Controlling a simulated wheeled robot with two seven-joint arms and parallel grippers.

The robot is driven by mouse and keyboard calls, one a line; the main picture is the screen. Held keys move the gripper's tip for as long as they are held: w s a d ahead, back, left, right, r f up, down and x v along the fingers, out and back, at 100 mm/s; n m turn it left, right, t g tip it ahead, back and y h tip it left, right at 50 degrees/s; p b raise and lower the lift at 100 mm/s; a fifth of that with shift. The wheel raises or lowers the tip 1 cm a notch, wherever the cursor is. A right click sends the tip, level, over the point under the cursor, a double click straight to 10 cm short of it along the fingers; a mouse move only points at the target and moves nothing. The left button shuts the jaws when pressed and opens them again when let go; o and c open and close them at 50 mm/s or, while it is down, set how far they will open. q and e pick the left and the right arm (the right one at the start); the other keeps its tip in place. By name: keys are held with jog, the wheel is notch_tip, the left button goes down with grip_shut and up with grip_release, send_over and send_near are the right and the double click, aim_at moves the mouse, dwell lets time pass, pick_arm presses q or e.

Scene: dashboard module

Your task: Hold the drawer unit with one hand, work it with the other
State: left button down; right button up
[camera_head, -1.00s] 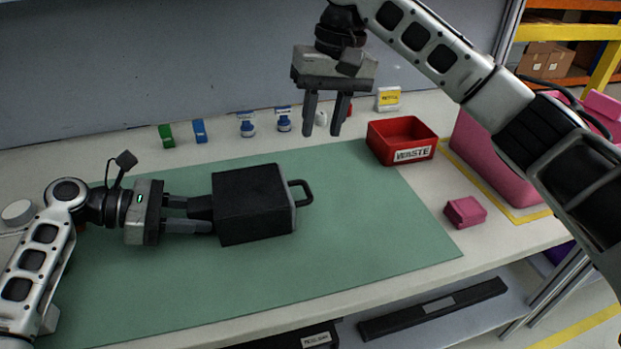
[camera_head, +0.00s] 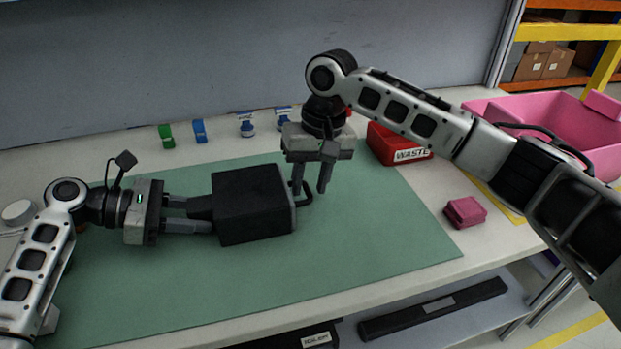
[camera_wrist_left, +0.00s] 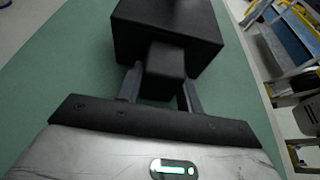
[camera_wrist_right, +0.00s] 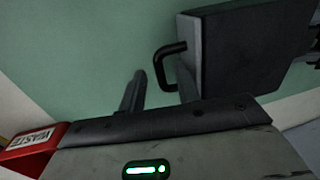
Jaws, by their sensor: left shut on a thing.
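The black drawer unit (camera_head: 252,205) lies on the green mat, its grey front with the black loop handle (camera_head: 306,193) facing right. My left gripper (camera_head: 203,214) is shut on the block at the unit's back end; the left wrist view shows this block (camera_wrist_left: 165,70) between the fingers. My right gripper (camera_head: 311,188) is open, fingers pointing down, at the handle. In the right wrist view the handle (camera_wrist_right: 160,62) appears between the two fingers, but I cannot tell whether they touch it. The drawer looks shut.
A red waste bin (camera_head: 400,146) stands behind my right gripper. A pink block (camera_head: 465,211) lies at the mat's right edge, and a large pink bin (camera_head: 545,125) is at the right. Several small items line the back. The front of the green mat (camera_head: 340,270) is clear.

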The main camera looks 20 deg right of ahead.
pick_arm(q)
jog(key=shift+f, duration=0.1)
pick_arm(e)
grip_shut()
jog(key=d, duration=0.7)
jog(key=shift+d, duration=0.3)
grip_release()
jog(key=shift+a, duration=0.1)
notch_tip(320, 180, up, 12)
jog(key=d, duration=0.2)
